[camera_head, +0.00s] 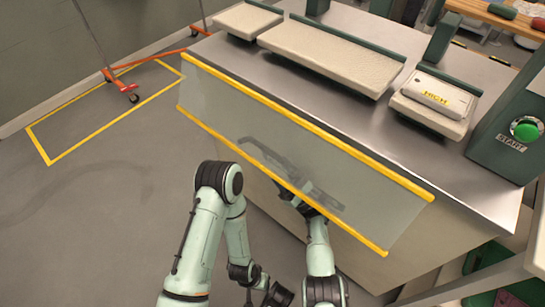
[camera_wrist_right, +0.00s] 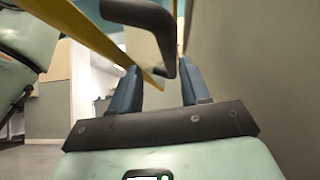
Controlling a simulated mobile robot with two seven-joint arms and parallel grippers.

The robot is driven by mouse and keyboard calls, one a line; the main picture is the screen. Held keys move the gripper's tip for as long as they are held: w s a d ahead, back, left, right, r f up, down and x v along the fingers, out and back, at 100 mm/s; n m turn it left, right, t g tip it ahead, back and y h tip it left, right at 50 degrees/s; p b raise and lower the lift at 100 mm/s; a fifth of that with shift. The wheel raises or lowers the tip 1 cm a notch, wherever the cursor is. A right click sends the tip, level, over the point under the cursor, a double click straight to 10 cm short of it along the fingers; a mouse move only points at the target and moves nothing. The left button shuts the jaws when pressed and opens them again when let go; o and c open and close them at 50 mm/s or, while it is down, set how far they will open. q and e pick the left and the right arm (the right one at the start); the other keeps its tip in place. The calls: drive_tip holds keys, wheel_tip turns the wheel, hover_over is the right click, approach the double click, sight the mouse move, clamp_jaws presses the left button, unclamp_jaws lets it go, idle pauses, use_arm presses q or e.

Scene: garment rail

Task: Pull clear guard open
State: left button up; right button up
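The clear guard (camera_head: 300,150) is a see-through panel with yellow strips along its upper and lower edges. It slants down and outward from the front edge of the metal bench. A dark handle (camera_wrist_right: 160,28) shows at the top of the right wrist view, beside a yellow edge strip. My right gripper (camera_head: 290,175) is partly seen through the guard, near its lower edge. In the wrist view its blue fingers (camera_wrist_right: 160,80) are apart, with the handle's bent end ahead between them; contact is unclear. My left arm is folded left of the guard; its gripper (camera_head: 278,295) is cut off and small.
The metal bench (camera_head: 340,25) carries pale pads (camera_head: 325,55) and a pack marked HIGH (camera_head: 437,92). A green START button (camera_head: 526,130) is at the right. Floor tape (camera_head: 100,118) and a wheeled rack (camera_head: 130,97) are at the left; floor between is clear.

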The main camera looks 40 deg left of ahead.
use_arm(q)
drive_tip(key=shift+w+r, duration=0.35)
drive_tip(key=shift+w, duration=0.15)
use_arm(e)
drive_tip(key=v, duration=0.7)
drive_tip(key=shift+d+f, duration=0.2)
drive_tip(key=shift+d, duration=0.05)
